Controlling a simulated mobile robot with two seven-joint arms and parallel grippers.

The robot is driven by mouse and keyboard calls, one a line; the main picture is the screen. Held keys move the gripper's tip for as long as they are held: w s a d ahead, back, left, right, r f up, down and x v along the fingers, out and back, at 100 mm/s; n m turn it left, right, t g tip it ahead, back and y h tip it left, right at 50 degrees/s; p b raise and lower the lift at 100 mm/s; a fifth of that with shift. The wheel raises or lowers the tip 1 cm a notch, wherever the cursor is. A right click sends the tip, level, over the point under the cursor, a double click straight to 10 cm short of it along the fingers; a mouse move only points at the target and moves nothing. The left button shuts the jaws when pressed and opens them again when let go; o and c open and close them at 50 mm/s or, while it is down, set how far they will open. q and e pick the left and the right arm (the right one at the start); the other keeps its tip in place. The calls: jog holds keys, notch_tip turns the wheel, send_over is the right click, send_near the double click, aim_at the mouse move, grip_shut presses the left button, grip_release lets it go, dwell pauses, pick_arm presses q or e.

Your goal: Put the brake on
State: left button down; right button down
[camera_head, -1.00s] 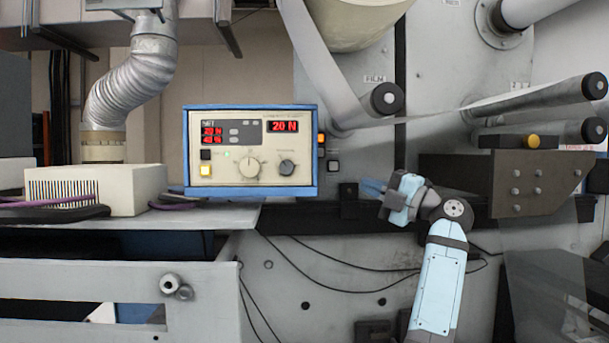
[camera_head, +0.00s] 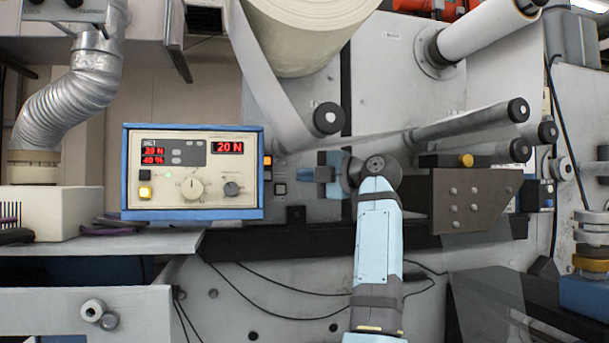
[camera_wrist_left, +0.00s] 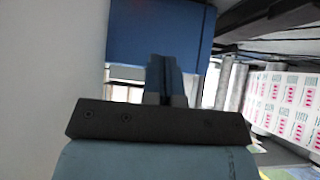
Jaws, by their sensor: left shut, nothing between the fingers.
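A cream control box in a blue frame (camera_head: 192,172) stands at the left of the head view. It has red displays reading 20 N, two knobs and a lit yellow button (camera_head: 145,191). Right of it, on the grey machine plate, are a lit orange button (camera_head: 267,162) and a dark square button (camera_head: 280,189). I cannot tell which control is the brake. My left gripper (camera_head: 301,175) is shut and empty, pointing left, just right of these buttons; contact cannot be judged. In the left wrist view its closed fingers (camera_wrist_left: 166,80) point toward a blue surface (camera_wrist_left: 165,35).
A large cream roll (camera_head: 310,35) and web rollers (camera_head: 465,125) are above and right. Loose black cables hang below the dark rail (camera_head: 260,243).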

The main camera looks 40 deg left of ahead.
pick_arm(q)
jog(key=p, duration=0.1)
send_near(271, 175)
jog(key=s+a, duration=0.4)
jog(key=a, duration=0.1)
jog(key=shift+w+a+p, duration=0.45)
jog(key=shift+w+a, duration=0.15)
jog(key=shift+a, duration=0.15)
jog(key=shift+w+a, duration=0.5)
jog(key=shift+w+a+r+p, duration=0.15)
jog(key=shift+w+a+p, duration=0.4)
jog(key=shift+p, duration=0.3)
jog(key=shift+d, duration=0.1)
